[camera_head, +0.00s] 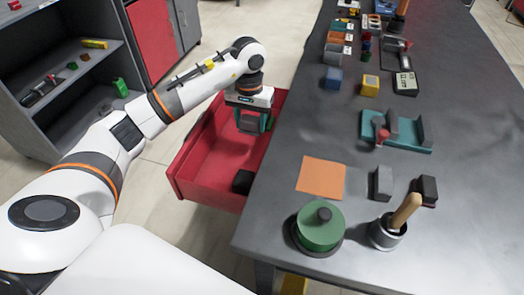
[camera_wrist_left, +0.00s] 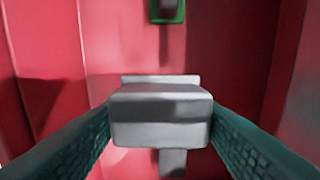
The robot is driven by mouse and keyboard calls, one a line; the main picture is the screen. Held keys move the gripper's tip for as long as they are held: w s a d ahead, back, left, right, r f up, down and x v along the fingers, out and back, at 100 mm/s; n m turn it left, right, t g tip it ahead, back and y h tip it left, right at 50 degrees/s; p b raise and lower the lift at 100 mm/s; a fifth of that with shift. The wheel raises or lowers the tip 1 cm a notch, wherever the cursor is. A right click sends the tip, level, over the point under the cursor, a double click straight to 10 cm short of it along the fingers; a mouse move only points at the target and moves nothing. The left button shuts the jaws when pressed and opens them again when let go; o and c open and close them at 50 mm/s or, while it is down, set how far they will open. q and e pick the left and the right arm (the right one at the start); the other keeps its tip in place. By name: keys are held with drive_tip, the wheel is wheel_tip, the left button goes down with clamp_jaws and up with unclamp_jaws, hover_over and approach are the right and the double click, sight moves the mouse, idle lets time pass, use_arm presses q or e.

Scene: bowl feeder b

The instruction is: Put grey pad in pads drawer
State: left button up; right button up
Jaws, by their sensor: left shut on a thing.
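My left gripper (camera_head: 252,122) is over the open red drawer (camera_head: 186,178), beside the table's left edge. In the left wrist view its two teal fingers (camera_wrist_left: 160,130) are shut on a grey pad (camera_wrist_left: 160,118) from both sides. The red drawer floor (camera_wrist_left: 125,45) shows beyond the pad, so the pad is held inside or above the drawer; I cannot tell how high. A small green-rimmed thing (camera_wrist_left: 166,10) shows at the top of that view. A black block (camera_head: 242,181) lies in the drawer's near end. My right gripper is not in view.
On the dark table (camera_head: 290,225) are an orange square (camera_head: 321,176), a grey block (camera_head: 382,183), a black block (camera_head: 427,188), a green round lidded thing (camera_head: 320,230), a cup with a wooden handle (camera_head: 387,233) and a teal holder (camera_head: 402,132). Grey shelves (camera_head: 30,125) stand at left.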

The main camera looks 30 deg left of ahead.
sight(250, 120)
use_arm(q)
wheel_tip(250, 120, down, 8)
drive_tip(key=shift+f, duration=0.1)
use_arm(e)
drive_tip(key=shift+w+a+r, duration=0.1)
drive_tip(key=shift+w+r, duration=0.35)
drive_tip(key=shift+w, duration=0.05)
use_arm(q)
drive_tip(key=shift+b, duration=0.3)
drive_tip(key=o, duration=1.1)
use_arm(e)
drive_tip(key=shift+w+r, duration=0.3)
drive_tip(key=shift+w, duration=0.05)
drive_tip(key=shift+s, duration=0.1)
use_arm(q)
wheel_tip(250, 120, up, 12)
drive_tip(key=shift+s+f+p, duration=0.1)
drive_tip(key=shift+f+p, duration=0.1)
drive_tip(key=shift+p, duration=0.2)
drive_tip(key=shift+r, duration=0.3)
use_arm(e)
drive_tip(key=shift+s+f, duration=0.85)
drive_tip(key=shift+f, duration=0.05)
